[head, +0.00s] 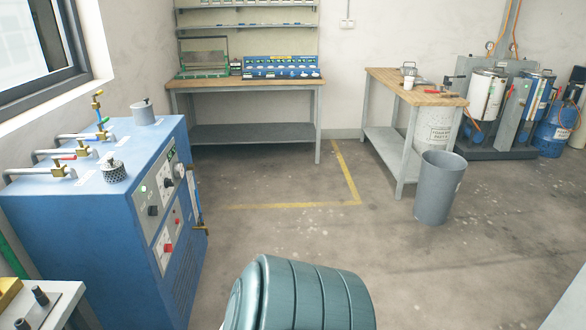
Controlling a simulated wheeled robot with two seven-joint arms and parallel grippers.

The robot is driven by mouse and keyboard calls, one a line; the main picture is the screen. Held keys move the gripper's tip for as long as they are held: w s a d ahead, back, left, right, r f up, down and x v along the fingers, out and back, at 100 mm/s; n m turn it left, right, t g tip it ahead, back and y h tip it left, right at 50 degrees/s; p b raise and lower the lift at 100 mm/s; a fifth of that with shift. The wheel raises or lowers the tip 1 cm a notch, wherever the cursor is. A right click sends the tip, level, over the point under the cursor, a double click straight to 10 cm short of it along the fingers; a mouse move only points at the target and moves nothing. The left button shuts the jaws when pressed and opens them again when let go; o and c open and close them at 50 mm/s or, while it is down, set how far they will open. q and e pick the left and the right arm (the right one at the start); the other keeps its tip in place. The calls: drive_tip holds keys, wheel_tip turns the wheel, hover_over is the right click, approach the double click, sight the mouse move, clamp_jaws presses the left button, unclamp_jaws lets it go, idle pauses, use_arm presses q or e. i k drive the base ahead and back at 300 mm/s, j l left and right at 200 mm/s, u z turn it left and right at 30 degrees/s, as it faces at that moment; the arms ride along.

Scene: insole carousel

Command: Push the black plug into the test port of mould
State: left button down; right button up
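Neither of my grippers is in view. I cannot pick out a black plug for certain, nor a mould with a test port. At the bottom left corner, a pale grey metal plate (62,300) is cut off by the picture's edge. A brass-coloured block (9,292) and small black knob-like parts (40,295) sit on it. I cannot tell whether these belong to a mould.
A blue machine cabinet (95,235) with valves on top stands at left. A teal ribbed rounded body (305,295) fills the bottom centre. A grey bin (439,188) stands by a wooden-topped bench (430,85). The middle floor is clear.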

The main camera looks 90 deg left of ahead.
sight(38, 291)
drive_tip(key=u, duration=4.45)
